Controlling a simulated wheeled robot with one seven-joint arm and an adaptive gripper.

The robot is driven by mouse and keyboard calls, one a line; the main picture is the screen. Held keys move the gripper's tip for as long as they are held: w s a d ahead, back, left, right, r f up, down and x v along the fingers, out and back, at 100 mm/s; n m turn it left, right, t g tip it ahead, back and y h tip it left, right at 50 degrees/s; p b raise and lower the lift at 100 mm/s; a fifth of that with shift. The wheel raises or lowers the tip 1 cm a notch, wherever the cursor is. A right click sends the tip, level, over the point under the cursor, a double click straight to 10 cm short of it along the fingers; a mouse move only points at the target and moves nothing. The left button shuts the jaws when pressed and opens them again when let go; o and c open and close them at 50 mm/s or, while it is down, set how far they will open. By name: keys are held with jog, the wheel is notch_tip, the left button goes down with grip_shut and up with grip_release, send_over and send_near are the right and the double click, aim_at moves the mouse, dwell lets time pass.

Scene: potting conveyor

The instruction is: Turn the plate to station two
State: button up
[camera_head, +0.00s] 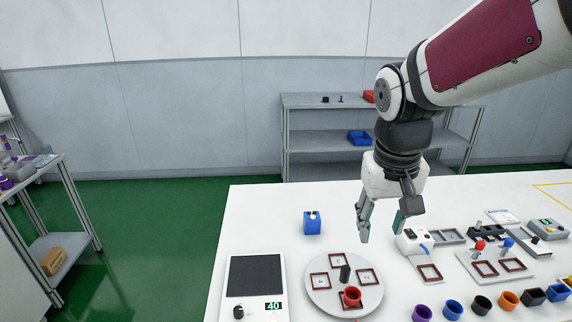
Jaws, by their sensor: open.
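The round light-grey plate (322,302) lies on the white table at the bottom centre of the head view. Several brown-framed square stations are spaced around it, with small markings too small to read. A short black post (345,273) stands upright near its middle. A red cup (352,296) stands on the plate at its front station, partly covering that frame. My gripper (381,232) is open and empty, pointing down above and behind the plate's right side, apart from it.
A scale-like device (254,276) with a dark pad and a display reading 40 stands left of the plate. A blue box (312,222) is behind. A white device (413,240), trays and several coloured cups crowd the right. Table between box and gripper is clear.

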jog(key=g+y+p, duration=0.1)
jog(key=g+p, duration=0.1)
send_near(346, 268)
jog(key=shift+m, duration=0.4)
notch_tip(346, 268, down, 10)
jog(key=shift+f+p, duration=0.25)
jog(key=shift+p, duration=0.15)
grip_shut()
